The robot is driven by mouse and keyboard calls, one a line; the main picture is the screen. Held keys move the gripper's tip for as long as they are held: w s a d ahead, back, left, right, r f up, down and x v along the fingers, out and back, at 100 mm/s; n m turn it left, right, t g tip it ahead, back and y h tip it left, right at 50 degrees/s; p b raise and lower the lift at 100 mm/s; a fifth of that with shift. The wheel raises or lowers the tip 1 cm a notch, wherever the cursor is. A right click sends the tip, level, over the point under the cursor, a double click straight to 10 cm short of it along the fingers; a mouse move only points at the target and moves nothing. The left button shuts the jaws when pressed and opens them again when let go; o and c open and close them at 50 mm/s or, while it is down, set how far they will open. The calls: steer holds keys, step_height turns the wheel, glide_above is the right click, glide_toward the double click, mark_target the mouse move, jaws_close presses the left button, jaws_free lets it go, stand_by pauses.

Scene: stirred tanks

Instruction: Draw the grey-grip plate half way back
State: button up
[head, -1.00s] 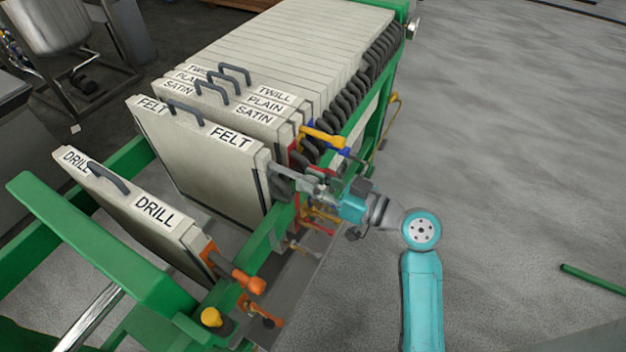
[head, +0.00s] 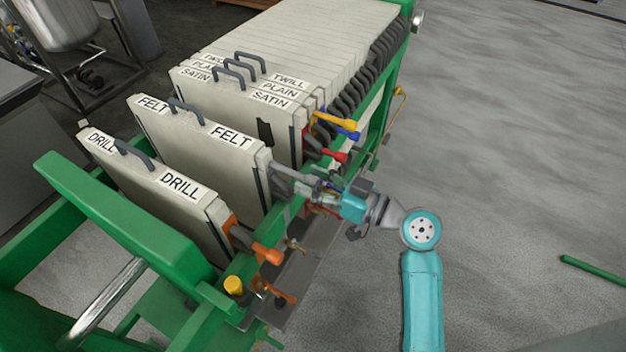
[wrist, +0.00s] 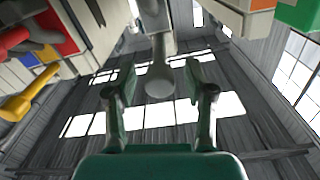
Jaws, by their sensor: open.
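The FELT plate (head: 200,160) hangs upright in the green press frame, between the DRILL plate and the plate stack, with clear gaps on both sides. A grey grip (head: 290,184) sticks out from its right edge. My gripper (head: 325,188) is at the outer end of this grip. In the wrist view my gripper (wrist: 158,88) has its two green fingers apart, one on each side of the grey grip (wrist: 159,80), with visible space between. The grip's tip is partly hidden by my gripper in the head view.
The DRILL plate (head: 160,195), with an orange grip (head: 262,252), stands nearer the frame's green end beam (head: 130,225). The SATIN plate (head: 235,108) fronts the closed stack, with red, blue and yellow grips (head: 335,122) beside it. Floor to the right is mostly free.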

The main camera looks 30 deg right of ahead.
steer(key=v, duration=1.2)
stand_by(0.7)
steer(key=s+a+f+m+g+h, duration=0.1)
steer(key=s+a+f+m+h, duration=0.15)
steer(key=f+m+h, duration=0.4)
steer(key=s+a+f+m+h, duration=0.2)
steer(key=s+f+h, duration=0.15)
steer(key=f, duration=0.55)
steer(key=s+a+r+n, duration=0.1)
steer(key=s+r, duration=0.1)
steer(key=s, duration=0.7)
steer(key=s+a+r+n+t, duration=0.1)
steer(key=s+r+n, duration=0.1)
steer(key=s, duration=0.8)
steer(key=shift+s+a+r+h, duration=0.25)
steer(key=shift+s+a+h, duration=0.05)
steer(key=shift+a, duration=0.05)
